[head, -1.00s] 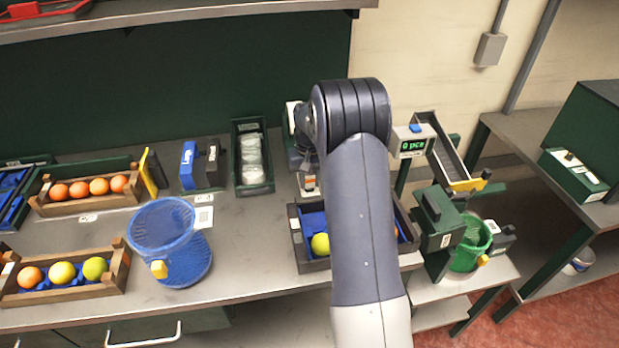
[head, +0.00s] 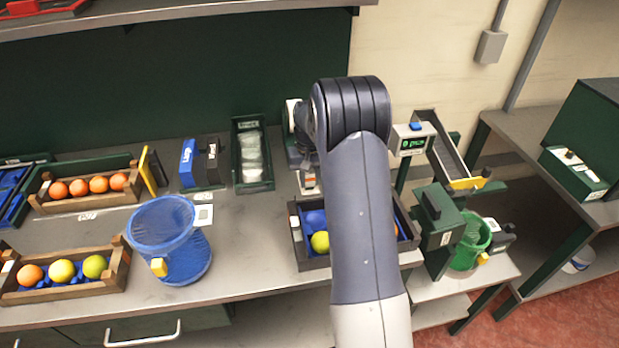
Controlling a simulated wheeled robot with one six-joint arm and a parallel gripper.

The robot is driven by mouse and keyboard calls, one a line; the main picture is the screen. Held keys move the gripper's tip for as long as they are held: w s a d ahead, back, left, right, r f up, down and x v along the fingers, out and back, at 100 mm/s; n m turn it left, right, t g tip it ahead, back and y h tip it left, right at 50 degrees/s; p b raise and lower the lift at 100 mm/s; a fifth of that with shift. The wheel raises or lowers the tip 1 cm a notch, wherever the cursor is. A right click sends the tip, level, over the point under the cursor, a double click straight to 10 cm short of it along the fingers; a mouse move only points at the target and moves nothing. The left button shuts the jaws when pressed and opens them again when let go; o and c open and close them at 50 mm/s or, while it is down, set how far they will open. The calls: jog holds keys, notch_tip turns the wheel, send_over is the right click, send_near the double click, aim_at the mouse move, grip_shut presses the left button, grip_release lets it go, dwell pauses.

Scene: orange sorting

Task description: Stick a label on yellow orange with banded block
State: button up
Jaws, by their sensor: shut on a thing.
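A yellow orange (head: 320,242) sits in the blue-lined dark tray (head: 312,265) at the front middle of the bench, close to my forearm. My gripper (head: 307,168) is behind and above this tray, largely hidden by my own arm. It appears shut on a small pale block with an orange-red band (head: 308,182), which I take for the banded block; its lower part is hard to make out. The block is beyond the yellow orange and apart from it. No label on the orange can be made out.
A wooden crate (head: 122,272) with an orange and yellowish fruit stands at front left, and a crate of oranges (head: 45,208) behind it. A blue mesh bin (head: 170,245) stands left of the tray. A scale display (head: 412,143) and a green basket (head: 470,245) are at right.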

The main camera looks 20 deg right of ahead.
jog(key=shift+f, duration=0.45)
dwell(1.0)
jog(key=shift+r+p, duration=2.15)
jog(key=shift+r, duration=1.45)
jog(key=shift+f, duration=0.1)
